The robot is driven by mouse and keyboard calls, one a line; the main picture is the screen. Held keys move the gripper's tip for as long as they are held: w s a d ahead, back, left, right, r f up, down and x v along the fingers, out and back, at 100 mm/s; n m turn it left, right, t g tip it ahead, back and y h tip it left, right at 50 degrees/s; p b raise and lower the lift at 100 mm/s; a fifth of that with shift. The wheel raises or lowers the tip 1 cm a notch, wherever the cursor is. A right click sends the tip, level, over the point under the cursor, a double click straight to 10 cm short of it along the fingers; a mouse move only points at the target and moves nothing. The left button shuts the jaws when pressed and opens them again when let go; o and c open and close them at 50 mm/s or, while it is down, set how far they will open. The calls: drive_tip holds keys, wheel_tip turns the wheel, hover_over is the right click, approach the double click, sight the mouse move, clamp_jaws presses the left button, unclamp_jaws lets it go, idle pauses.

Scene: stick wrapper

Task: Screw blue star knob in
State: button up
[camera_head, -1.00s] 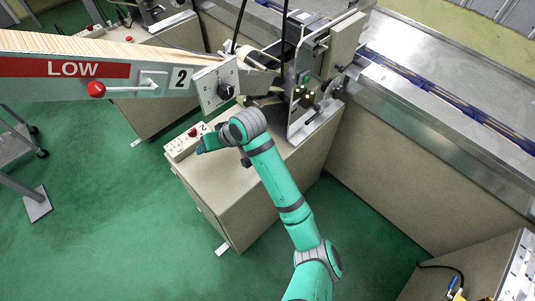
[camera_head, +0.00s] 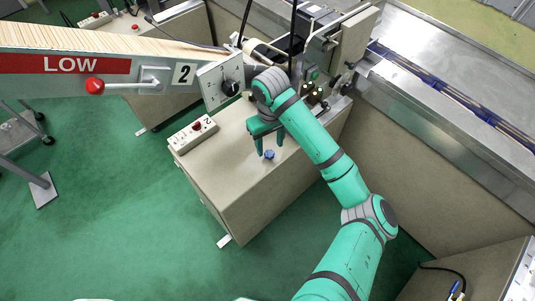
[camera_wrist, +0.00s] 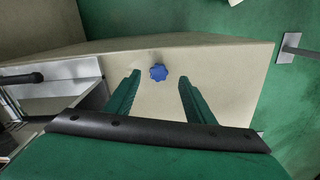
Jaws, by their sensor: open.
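The blue star knob (camera_head: 269,154) sits on the beige cabinet (camera_head: 235,185). In the wrist view the knob (camera_wrist: 158,72) lies ahead of my gripper, seen between the lines of its two fingers but a little beyond the tips. My gripper (camera_head: 270,150) is open and empty, with its two green fingers pointing down close to the knob in the head view. In the wrist view the gripper (camera_wrist: 160,77) has its fingers spread on either side of the knob. I cannot tell whether any finger touches the knob. How deep its stem sits is hidden.
A control box (camera_head: 193,134) with a red button stands on the cabinet, left of my gripper. The machine (camera_head: 315,70) rises behind, and the long LOW-labelled hopper (camera_head: 100,73) runs in from the left. Open green floor (camera_head: 110,220) lies in front.

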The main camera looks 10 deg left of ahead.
sight(269, 153)
drive_tip(key=shift+d+f, duration=0.15)
drive_tip(key=shift+f, duration=0.15)
drive_tip(key=shift+w+a+f, duration=0.1)
drive_tip(key=shift+a+f, duration=0.05)
drive_tip(key=shift+f, duration=1)
drive_tip(key=shift+w+a+f, duration=0.1)
drive_tip(key=shift+f, duration=1.05)
drive_tip(key=c, duration=1.1)
